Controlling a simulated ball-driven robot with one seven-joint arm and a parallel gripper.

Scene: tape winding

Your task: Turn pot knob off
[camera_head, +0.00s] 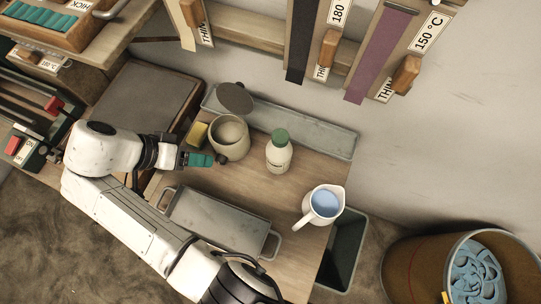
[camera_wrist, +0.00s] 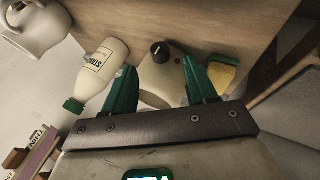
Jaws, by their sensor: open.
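The pot (camera_head: 229,140) is a round cream vessel on the wooden worktop, with its dark lid (camera_head: 235,97) tilted up behind it. In the wrist view the pot (camera_wrist: 160,78) shows between and beyond my fingers, with a black knob (camera_wrist: 159,49) carrying a light pointer mark. My gripper (camera_head: 207,160) has green fingers and is just left of the pot, near its lower side. In the wrist view my gripper (camera_wrist: 160,73) is open and empty, with its fingers apart. The knob is not distinguishable in the head view.
A white bottle with green cap (camera_head: 279,153) stands right of the pot. A yellow-green sponge (camera_head: 196,134) is on its left. A metal tray (camera_head: 218,221) lies in front, and a white jug of blue liquid (camera_head: 323,204) stands at the right edge.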

